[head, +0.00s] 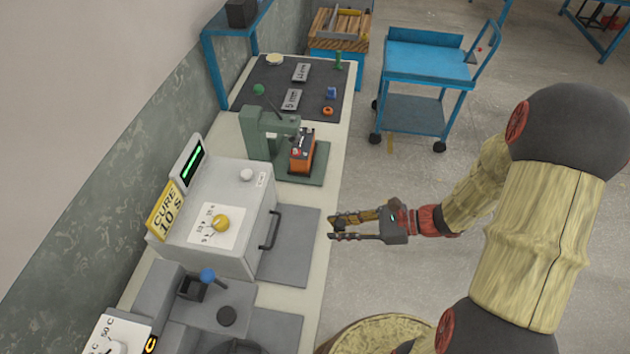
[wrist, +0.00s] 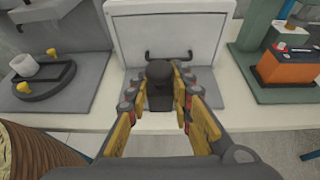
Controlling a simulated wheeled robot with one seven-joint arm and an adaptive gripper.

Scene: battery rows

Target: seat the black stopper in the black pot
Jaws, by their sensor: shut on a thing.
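My gripper (head: 332,229) is out over the open space in front of the bench, beside the white oven. In the wrist view its fingers (wrist: 160,90) are closed on a dark thing (wrist: 160,72) with a rounded top and blocky lower part. It looks like the black stopper, but its shape is not clear. In the head view it is hard to make out between the fingers. A small open black box (head: 192,288) stands left of the gripper on the bench, beside a blue-knobbed lever. It may be the black pot; I cannot tell for sure.
The white oven (head: 219,215) with a dark handle stands on the bench. A green press (head: 262,135) holds an orange battery (head: 302,150). A round fixture with yellow knobs (wrist: 42,80) is left in the wrist view. A blue cart (head: 425,62) stands behind.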

